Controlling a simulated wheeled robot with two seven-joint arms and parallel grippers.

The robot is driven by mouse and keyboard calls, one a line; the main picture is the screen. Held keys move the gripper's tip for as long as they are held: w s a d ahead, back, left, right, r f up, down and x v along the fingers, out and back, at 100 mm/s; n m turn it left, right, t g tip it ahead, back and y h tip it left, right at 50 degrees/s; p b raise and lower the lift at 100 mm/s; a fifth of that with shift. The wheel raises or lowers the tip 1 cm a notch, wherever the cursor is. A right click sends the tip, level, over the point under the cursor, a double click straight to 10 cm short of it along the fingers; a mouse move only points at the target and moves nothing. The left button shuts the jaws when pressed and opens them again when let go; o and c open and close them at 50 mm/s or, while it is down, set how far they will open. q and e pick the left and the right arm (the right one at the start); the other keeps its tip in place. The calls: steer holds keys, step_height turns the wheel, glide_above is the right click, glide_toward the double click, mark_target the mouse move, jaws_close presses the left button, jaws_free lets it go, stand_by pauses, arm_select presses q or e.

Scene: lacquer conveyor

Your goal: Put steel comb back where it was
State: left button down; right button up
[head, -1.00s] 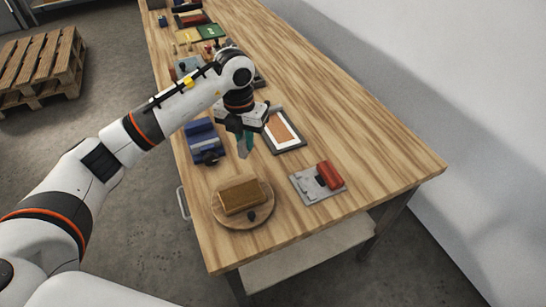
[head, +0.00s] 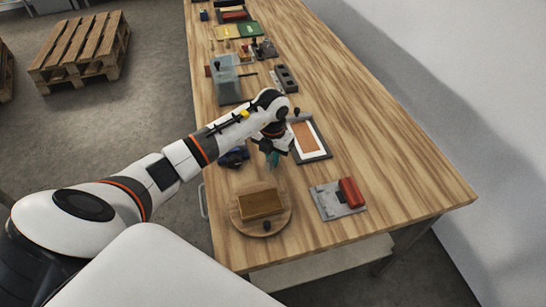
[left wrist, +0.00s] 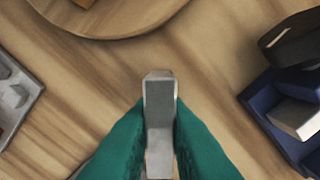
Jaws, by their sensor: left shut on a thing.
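My left gripper (head: 273,160) hangs over the wooden table, between the round wooden board and the framed panel. In the left wrist view its teal fingers (left wrist: 160,140) are shut on a narrow grey metal piece, which looks like the steel comb (left wrist: 159,115). Its upper end stands out beyond the fingertips, and bare wood shows around it. The comb is too small to make out in the head view. The spot where it was before cannot be told from these frames. My right gripper is not in view.
Near the gripper are a round board (head: 240,225) with a brown block (head: 262,203), a grey plate (head: 330,206) with a red block (head: 350,192), a framed panel (head: 322,154) and a blue device (left wrist: 262,100). Several tools stand farther back. The table's right side is clear.

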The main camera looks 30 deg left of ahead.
arm_select(q)
steer(key=shift+f, duration=0.5)
steer(key=shift+f, duration=0.1)
steer(key=shift+f, duration=0.15)
steer(key=c, duration=1.4)
jaws_free()
